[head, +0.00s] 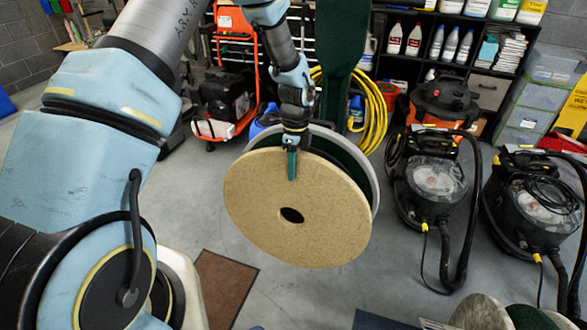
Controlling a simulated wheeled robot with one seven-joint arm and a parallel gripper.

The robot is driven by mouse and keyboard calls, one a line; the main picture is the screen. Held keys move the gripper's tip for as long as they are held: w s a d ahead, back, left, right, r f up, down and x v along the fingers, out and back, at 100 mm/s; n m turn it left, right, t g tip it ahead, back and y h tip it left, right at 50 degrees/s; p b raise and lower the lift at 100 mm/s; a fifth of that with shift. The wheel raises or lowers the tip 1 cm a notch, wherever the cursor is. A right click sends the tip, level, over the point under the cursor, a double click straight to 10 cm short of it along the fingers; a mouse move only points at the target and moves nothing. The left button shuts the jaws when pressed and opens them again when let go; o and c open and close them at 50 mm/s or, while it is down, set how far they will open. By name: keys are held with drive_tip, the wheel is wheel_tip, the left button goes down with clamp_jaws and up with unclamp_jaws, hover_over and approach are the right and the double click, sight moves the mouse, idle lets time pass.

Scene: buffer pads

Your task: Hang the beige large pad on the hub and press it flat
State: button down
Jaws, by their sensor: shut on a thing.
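The beige large pad (338,221) is a thick tan disc with a dark hole at its middle, in the centre of the head view. My gripper (291,165) reaches down from above and is shut on the pad's upper rim, with one green finger over its front face. The pad faces me and hangs from the grip. Behind it, a round grey-rimmed disc with a dark green face (355,157) shows past its upper right edge. A dark green column (338,55) rises behind that disc. The hub is hidden, and I cannot tell whether the pad touches the disc.
Black vacuum machines (434,185) with hoses stand at the right. An orange cart (237,50) and a yellow hose coil (375,110) are behind. Shelves with bottles (465,45) line the back. Round pads (480,312) lie at the bottom right. A brown mat (222,288) lies on open floor.

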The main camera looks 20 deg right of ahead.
drive_tip(key=shift+w+d, duration=0.15)
idle(0.4)
drive_tip(key=shift+w+d+f, duration=0.1)
drive_tip(key=shift+w+d, duration=0.3)
drive_tip(key=shift+w, duration=0.05)
drive_tip(key=shift+w+d, duration=0.1)
idle(0.3)
drive_tip(key=shift+w+d, duration=0.3)
drive_tip(key=shift+w, duration=0.05)
drive_tip(key=shift+w+d, duration=0.35)
idle(0.6)
drive_tip(key=shift+s+a+p, duration=0.55)
drive_tip(key=shift+s+a, duration=1.15)
drive_tip(key=shift+s, duration=0.1)
idle(0.5)
